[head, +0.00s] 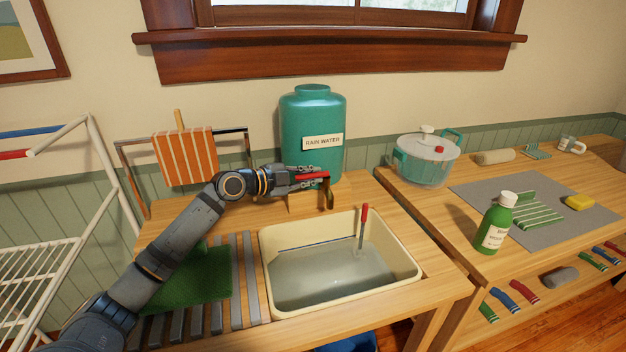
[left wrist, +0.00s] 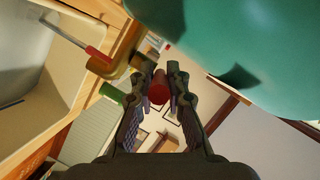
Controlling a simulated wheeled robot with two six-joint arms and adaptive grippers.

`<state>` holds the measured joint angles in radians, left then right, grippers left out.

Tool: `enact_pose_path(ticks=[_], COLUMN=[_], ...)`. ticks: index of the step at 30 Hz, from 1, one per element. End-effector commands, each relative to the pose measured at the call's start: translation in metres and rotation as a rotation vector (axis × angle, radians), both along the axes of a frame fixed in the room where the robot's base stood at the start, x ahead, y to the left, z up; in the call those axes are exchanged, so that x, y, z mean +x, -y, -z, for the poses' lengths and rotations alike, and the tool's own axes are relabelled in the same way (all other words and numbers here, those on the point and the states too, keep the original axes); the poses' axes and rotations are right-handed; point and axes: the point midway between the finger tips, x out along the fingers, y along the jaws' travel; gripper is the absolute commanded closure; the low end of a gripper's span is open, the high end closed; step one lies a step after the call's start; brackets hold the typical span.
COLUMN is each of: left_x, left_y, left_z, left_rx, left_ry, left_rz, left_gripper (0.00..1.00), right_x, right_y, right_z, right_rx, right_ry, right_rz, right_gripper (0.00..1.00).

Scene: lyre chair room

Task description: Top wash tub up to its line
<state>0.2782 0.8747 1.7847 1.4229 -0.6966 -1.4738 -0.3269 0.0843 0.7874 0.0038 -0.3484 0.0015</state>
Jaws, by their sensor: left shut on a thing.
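The cream wash tub (head: 412,268) is set in the wooden counter and holds greyish water (head: 330,280). A dark blue line (head: 312,243) runs along its inside back wall, just above the water surface. The teal tank labelled "RAIN WATER" (head: 312,118) stands behind the tub. Its brass tap (head: 330,198) points down over the tub's back edge; I see no clear stream from it. My left gripper (head: 308,177) is shut on the tap's red lever (head: 318,175). In the left wrist view the red lever end (left wrist: 157,93) sits between the fingers, beside the brass tap (left wrist: 122,55).
A red-handled rod (head: 363,225) stands in the tub's back right. A green cloth (head: 190,278) lies on the slats left of the tub. The right table holds a lidded pot (head: 425,160) and a green bottle (head: 495,225). A white rack (head: 45,265) stands at left.

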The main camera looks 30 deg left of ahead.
Motion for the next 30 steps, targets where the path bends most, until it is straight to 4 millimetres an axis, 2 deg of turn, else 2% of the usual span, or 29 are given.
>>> enact_pose_path(ticks=[1,6,16,20,24,26,27,28,30], left_x=[0.000,0.000,0.000,0.000,0.001,0.001,0.000,0.000,0.000], left_y=[0.000,0.000,0.000,0.000,0.000,0.000,0.000,0.001,0.000], left_z=[0.000,0.000,-0.005,-0.027,-0.063,-0.077,-0.084,-0.089,-0.097], left_rx=[-0.001,-0.001,0.000,0.001,-0.001,-0.003,-0.001,-0.002,-0.001], left_ry=[0.000,0.000,0.002,0.007,0.015,0.017,0.018,0.017,0.014], left_rz=[-0.001,-0.001,0.000,0.000,-0.001,-0.001,-0.001,-0.001,-0.001], left_gripper=[0.84,0.63,0.63,0.63,0.61,0.49,0.40,0.42,0.63], right_x=[0.000,-0.001,0.001,0.001,0.000,0.000,0.000,0.000,0.000], right_y=[0.000,0.000,-0.001,-0.001,-0.001,-0.001,-0.001,0.000,0.000], right_z=[0.000,0.000,0.000,0.000,0.000,0.000,-0.001,-0.001,-0.001], right_rx=[0.000,0.000,0.001,0.001,0.001,0.001,0.001,0.001,0.001], right_ry=[0.000,-0.001,0.002,0.002,0.001,0.001,0.001,0.001,0.001], right_rz=[0.000,0.000,0.000,0.000,0.000,0.000,0.000,0.000,0.000], right_gripper=[0.27,0.27,0.27,0.27,0.27,0.27,0.27,0.27,0.27])
